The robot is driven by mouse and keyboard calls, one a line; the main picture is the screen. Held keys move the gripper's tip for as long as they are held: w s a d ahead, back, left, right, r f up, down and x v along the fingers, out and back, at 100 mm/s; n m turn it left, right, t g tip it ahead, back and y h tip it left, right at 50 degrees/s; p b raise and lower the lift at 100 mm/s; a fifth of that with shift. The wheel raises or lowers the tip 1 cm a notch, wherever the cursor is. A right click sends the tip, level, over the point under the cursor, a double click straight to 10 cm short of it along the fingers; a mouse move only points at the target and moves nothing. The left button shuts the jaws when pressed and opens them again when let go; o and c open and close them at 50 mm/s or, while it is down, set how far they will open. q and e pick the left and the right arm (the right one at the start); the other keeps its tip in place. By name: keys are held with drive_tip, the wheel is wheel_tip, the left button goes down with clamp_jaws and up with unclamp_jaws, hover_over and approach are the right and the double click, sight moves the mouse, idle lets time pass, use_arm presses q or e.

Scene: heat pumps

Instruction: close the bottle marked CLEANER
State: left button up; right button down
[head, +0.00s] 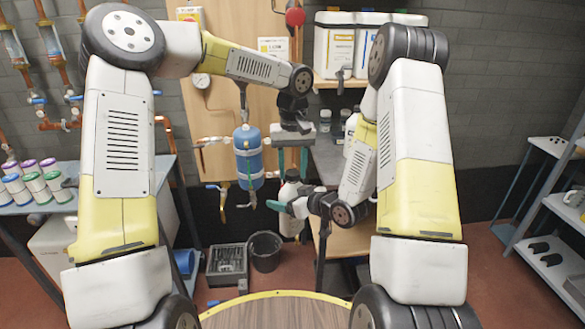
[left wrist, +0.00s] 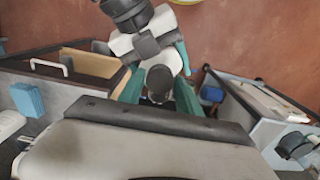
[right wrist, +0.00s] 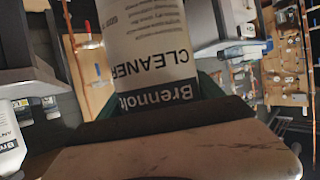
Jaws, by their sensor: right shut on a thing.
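The white bottle marked CLEANER (right wrist: 150,55) fills the middle of the right wrist view, its label upside down there. In the head view the bottle (head: 290,193) stands upright, with a dark top. My right gripper (head: 287,207) is shut around its body from the side. My left gripper (head: 292,160) points down just above the bottle, its green fingers apart. In the left wrist view the bottle's dark round top (left wrist: 159,82) lies between these fingers, with small gaps beside it. I cannot tell whether that top is a cap or an open neck.
A blue tank (head: 248,158) with pipes hangs on the board left of the grippers. A grey workbench (head: 328,160) with small bottles is behind my right arm. A black bin (head: 265,250) and a grey crate (head: 227,262) stand on the floor below.

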use_arm(q)
clamp_jaws()
drive_tip(key=m, duration=1.4)
drive_tip(key=shift+m, duration=0.3)
drive_tip(key=o, duration=0.6)
unclamp_jaws()
drive_tip(key=shift+c, duration=0.2)
wheel_tip(320, 180, up, 12)
